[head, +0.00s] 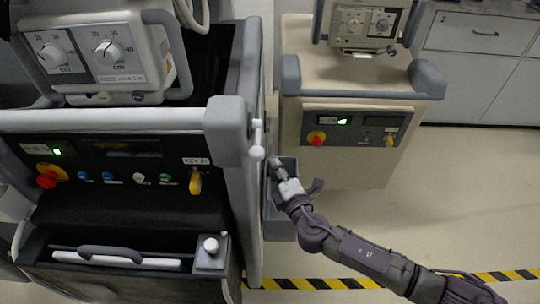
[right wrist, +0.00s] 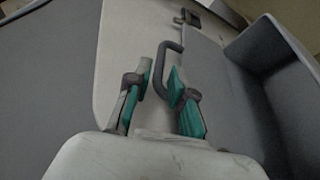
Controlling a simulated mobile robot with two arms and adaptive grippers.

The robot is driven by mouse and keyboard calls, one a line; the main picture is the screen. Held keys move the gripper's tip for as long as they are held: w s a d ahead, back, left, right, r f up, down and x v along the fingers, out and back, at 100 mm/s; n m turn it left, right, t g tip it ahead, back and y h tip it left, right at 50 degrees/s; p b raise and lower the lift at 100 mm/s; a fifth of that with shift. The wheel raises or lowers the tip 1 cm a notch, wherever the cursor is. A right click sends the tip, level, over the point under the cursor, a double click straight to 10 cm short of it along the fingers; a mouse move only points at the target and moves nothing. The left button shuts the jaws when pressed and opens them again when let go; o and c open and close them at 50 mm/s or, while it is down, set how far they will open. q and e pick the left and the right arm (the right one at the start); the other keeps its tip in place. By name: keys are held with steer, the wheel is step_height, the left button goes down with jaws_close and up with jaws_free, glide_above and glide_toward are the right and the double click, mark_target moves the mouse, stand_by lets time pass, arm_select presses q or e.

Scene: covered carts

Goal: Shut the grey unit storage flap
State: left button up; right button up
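The grey unit (head: 225,150) is the large covered cart at the left of the head view, with a control panel on its front. Its low front panel (head: 65,277) has a dark handle (head: 110,254) and a latch block with a white knob; a dark recess lies behind it. I cannot tell for sure which part is the storage flap. My right gripper (head: 279,172) is beside the unit's right side, at a grey box-like part (head: 276,228). In the right wrist view its teal-padded fingers (right wrist: 161,84) are apart, around the near end of a dark hooked handle (right wrist: 172,47); contact is unclear. My left gripper is out of view.
A beige cart (head: 340,165) with a device on top stands close behind my right gripper. Grey cabinets (head: 480,60) line the back right. Yellow-black tape (head: 330,284) crosses the floor. The floor at the right is clear. Grey walls (right wrist: 290,75) flank the handle in the wrist view.

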mark_target(270, 154)
steer(key=x, duration=0.4)
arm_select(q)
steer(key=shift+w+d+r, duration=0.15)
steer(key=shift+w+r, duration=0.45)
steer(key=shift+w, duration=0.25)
arm_select(e)
steer(key=shift+w+a, duration=0.2)
steer(key=shift+w, duration=0.25)
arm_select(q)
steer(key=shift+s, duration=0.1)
arm_select(e)
jaws_close()
